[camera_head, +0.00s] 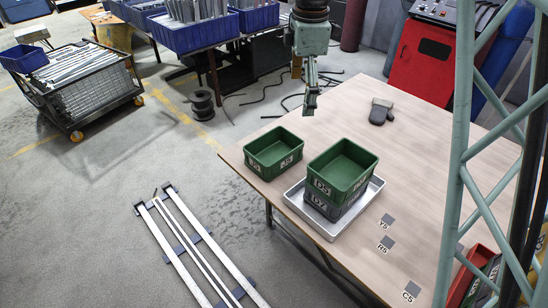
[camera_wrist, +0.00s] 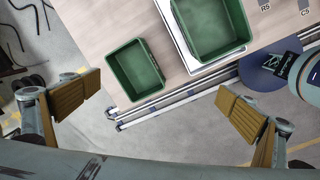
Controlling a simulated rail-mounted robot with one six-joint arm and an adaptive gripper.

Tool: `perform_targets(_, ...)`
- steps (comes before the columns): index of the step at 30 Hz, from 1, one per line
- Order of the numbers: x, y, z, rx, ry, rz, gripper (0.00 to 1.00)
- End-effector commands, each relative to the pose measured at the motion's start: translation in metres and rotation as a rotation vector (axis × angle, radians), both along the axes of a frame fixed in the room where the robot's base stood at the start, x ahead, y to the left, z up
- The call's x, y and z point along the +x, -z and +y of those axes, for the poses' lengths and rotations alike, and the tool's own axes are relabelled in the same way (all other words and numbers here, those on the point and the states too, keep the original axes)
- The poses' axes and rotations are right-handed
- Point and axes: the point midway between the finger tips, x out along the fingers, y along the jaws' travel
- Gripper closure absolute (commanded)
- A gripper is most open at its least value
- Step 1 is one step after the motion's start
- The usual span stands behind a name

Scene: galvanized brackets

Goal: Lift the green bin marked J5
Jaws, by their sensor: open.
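The green bin marked J5 (camera_head: 272,153) stands upright and looks empty on the table's left corner in the head view. In the wrist view, the J5 bin (camera_wrist: 136,70) lies between and beyond my fingers, seen from above. My gripper (camera_head: 310,108) hangs above and behind the bins in the head view, apart from them. In the wrist view my gripper (camera_wrist: 160,92) has its two tan-padded fingers spread wide, with nothing held.
Right of J5, a green bin marked D5 (camera_head: 342,168) sits on a dark bin marked D7 (camera_head: 330,207) in a metal tray (camera_head: 372,192). Labels Y5 (camera_head: 388,220), R5 (camera_head: 386,243) and C5 (camera_head: 412,290) mark the table (camera_head: 440,180). A dark glove-like item (camera_head: 380,111) lies behind.

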Motion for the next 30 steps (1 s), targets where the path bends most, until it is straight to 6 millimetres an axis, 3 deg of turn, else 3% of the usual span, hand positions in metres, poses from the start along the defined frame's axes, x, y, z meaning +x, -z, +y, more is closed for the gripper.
perform_targets(1, 0.013, 0.02, 0.009, -0.007, -0.054, 0.011, 0.0)
perform_targets(9, 0.068, 0.115, 0.053, -0.032, -0.355, 0.05, 0.0)
perform_targets(15, 0.092, 0.175, 0.078, -0.042, -0.532, 0.071, 0.0)
perform_targets(21, 0.102, 0.203, 0.089, -0.045, -0.616, 0.079, 0.0)
perform_targets(30, 0.103, 0.206, 0.09, -0.047, -0.626, 0.08, 0.0)
